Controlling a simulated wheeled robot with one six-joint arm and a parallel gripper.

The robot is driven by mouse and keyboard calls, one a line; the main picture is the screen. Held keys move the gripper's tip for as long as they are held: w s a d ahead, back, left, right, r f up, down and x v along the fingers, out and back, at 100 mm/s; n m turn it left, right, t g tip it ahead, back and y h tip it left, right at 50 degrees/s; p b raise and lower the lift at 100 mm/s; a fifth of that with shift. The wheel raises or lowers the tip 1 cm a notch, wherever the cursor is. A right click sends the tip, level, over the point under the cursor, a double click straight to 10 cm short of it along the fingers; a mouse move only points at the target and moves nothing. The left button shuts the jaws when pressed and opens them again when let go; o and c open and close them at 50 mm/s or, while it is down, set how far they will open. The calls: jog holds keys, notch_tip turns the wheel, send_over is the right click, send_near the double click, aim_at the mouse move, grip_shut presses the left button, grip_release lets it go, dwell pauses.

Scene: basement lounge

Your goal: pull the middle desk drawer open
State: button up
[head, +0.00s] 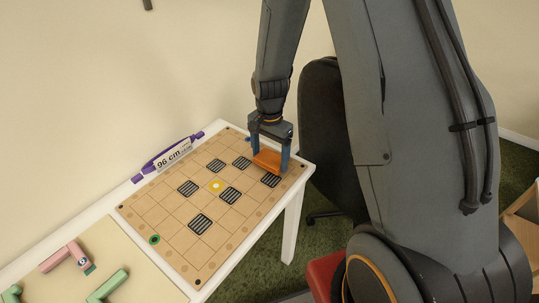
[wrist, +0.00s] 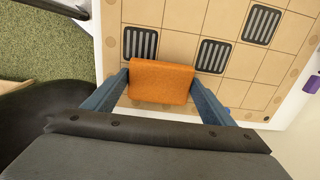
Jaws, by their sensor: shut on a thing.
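No desk drawer shows in either view. My gripper (head: 270,157) is over the far right corner of a white table and is shut on an orange block (head: 266,162). In the wrist view the orange block (wrist: 160,82) sits between the two blue fingers of my gripper (wrist: 160,88). The block is over the edge of a wooden grid board (head: 180,222), which has several dark slatted squares. I cannot tell whether the block touches the board.
A black chair (head: 325,140) stands close right of the table. A wall is behind.

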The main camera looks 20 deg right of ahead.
jog(key=shift+f, duration=0.3)
jog(key=o, duration=1)
jog(key=shift+b, duration=0.35)
